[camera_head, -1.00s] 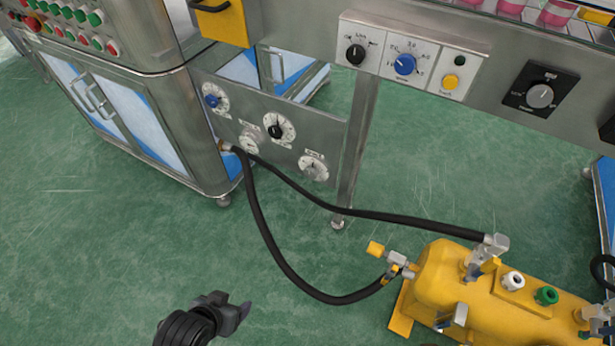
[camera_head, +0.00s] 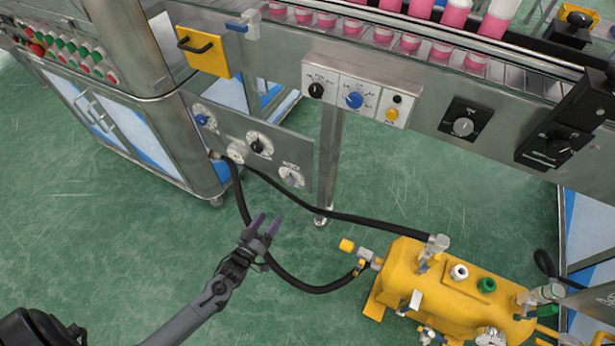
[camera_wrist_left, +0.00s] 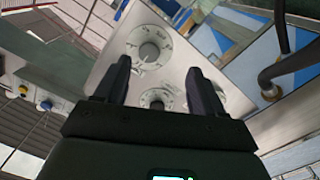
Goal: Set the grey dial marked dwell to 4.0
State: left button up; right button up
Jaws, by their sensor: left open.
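A grey dial (camera_head: 291,177) sits at the lower right of the low metal panel. Its label is too small to read, so I cannot confirm that it says dwell. In the left wrist view a grey knob (camera_wrist_left: 149,52) on a white scale shows above the fingers; its setting is not readable. My left gripper (camera_head: 264,226) is open and empty, apart from the panel, in front of and below the dials in the head view. Its two dark fingers (camera_wrist_left: 158,80) point at the panel in the wrist view. My right gripper is not in view.
Another grey knob (camera_head: 463,127) is on a black plate on the conveyor side.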

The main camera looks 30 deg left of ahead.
aim_at(288, 182)
pick_arm(q)
jog(key=w+r+b, duration=0.1)
jog(key=w, duration=0.2)
jog(key=w+a+r+b, duration=0.1)
jog(key=w, duration=0.3)
jog(key=w+r+b, duration=0.1)
jog(key=w, duration=0.2)
jog(key=shift+w+a+r, duration=0.2)
jog(key=shift+w+a, duration=0.05)
jog(key=shift+w, duration=0.15)
jog(key=shift+w+r+b, duration=0.15)
jog(key=shift+w+b, duration=0.45)
jog(key=shift+w, duration=0.3)
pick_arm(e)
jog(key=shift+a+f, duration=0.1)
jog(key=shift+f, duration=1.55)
pick_arm(q)
jog(key=c, duration=1.1)
jog(key=shift+o, duration=0.2)
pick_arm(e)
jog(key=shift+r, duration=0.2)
